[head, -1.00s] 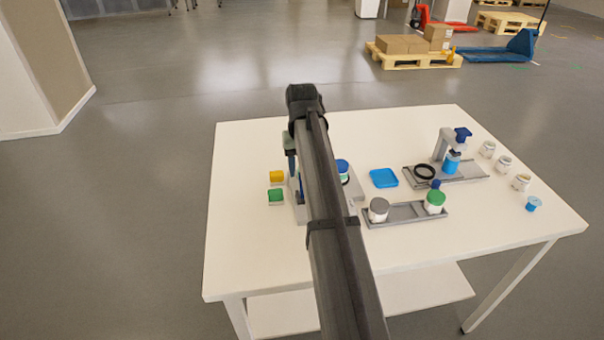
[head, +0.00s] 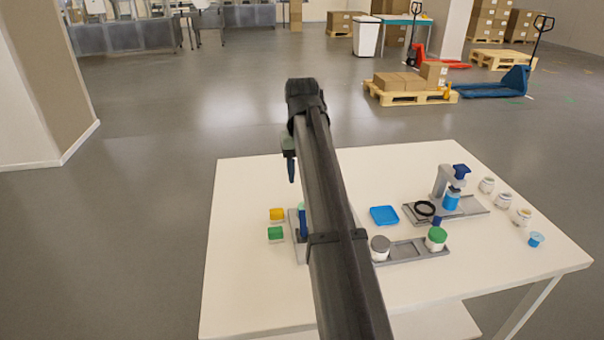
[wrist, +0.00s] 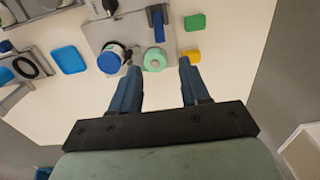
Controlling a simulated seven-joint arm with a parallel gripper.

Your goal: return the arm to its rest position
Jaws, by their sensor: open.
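My gripper (wrist: 161,82) is open and empty in the wrist view, its two blue fingers apart above the table. In the head view my gripper (head: 291,168) hangs from the raised arm, over the back left of the white table (head: 232,272). Ahead of the fingers in the wrist view are a grey station plate (wrist: 99,32), a blue-lidded jar (wrist: 109,62) and a light green round piece (wrist: 154,60). Nothing touches the fingers. My arm hides most of that station in the head view.
Yellow (head: 277,214) and green (head: 275,233) blocks lie at the table's left. A blue tray (head: 384,215), a grey holder with two jars (head: 408,250), a dispenser station (head: 445,181) and several small jars (head: 504,200) stand to the right. The table's front left is bare.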

